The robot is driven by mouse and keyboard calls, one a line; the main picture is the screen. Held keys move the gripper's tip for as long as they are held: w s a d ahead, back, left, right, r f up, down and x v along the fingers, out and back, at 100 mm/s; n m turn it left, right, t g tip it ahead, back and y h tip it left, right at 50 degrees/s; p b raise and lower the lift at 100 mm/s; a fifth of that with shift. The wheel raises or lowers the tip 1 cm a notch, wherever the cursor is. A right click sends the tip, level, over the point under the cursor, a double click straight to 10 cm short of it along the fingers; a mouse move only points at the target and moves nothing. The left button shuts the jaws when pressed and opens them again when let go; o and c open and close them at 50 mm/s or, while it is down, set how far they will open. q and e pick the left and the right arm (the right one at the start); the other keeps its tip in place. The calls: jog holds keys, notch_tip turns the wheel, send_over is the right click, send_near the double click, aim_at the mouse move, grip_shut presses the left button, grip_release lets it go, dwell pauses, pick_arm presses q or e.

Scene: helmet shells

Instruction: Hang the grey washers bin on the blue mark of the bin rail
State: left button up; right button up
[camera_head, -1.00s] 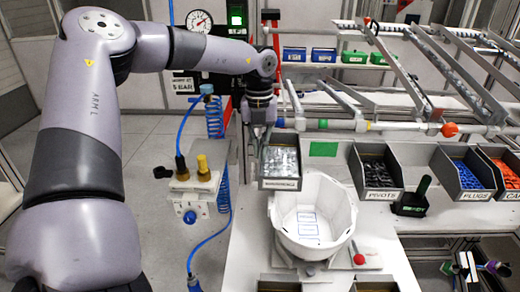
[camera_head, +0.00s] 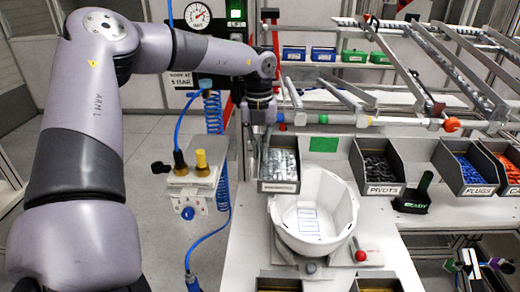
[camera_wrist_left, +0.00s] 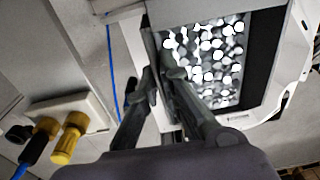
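The grey washers bin (camera_head: 280,187), full of shiny washers, is at the left end of the bin row, just behind the white helmet shell. My left gripper (camera_head: 259,108) is at its back left edge. In the left wrist view my left gripper (camera_wrist_left: 160,80) has one finger outside the bin wall and one inside over the washers (camera_wrist_left: 208,52), shut on that wall. A green mark (camera_head: 323,145) shows on the rail strip between this bin and the pivots bin. My right gripper is not in view.
The white helmet shell (camera_head: 313,212) sits close in front of the bin. The pivots bin (camera_head: 382,190) and plugs bin (camera_head: 474,190) hang to the right. A white tube (camera_head: 345,120) runs behind. A valve block (camera_head: 194,185) with a blue hose stands left.

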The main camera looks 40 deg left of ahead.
pick_arm(q)
jog(key=o, duration=0.5)
jog(key=shift+c, duration=0.2)
